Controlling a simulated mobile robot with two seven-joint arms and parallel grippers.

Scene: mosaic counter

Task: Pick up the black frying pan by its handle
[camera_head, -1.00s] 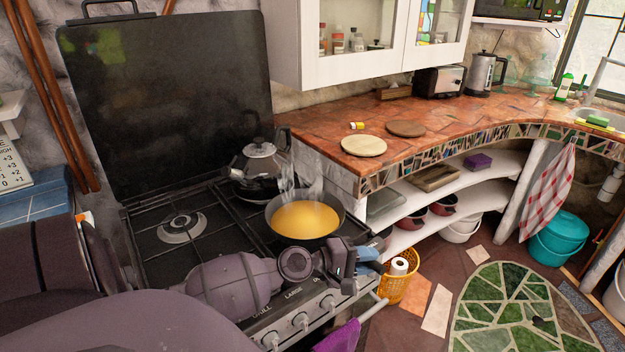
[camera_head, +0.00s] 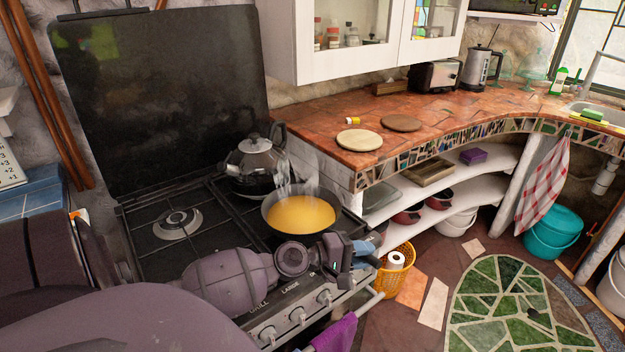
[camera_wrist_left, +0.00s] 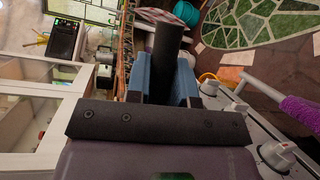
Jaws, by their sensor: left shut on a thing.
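The black frying pan (camera_head: 275,229) is on the stove at its front right, level, with steaming yellow-orange food in it. My left gripper (camera_head: 361,249) is at the pan's front right, over the stove's front edge. Its blue fingers are shut on the pan's black handle, which stands out between them in the left wrist view (camera_wrist_left: 166,52). In the head view the handle is mostly hidden by my gripper. I cannot tell whether the pan's base touches the grate. My right gripper is not in view.
A kettle (camera_head: 252,160) stands close behind the pan. The left burner (camera_head: 177,222) is free. The mosaic counter (camera_head: 440,122) to the right holds two round boards (camera_head: 358,140), a toaster and an electric kettle. A yellow basket (camera_head: 396,270) stands below my gripper.

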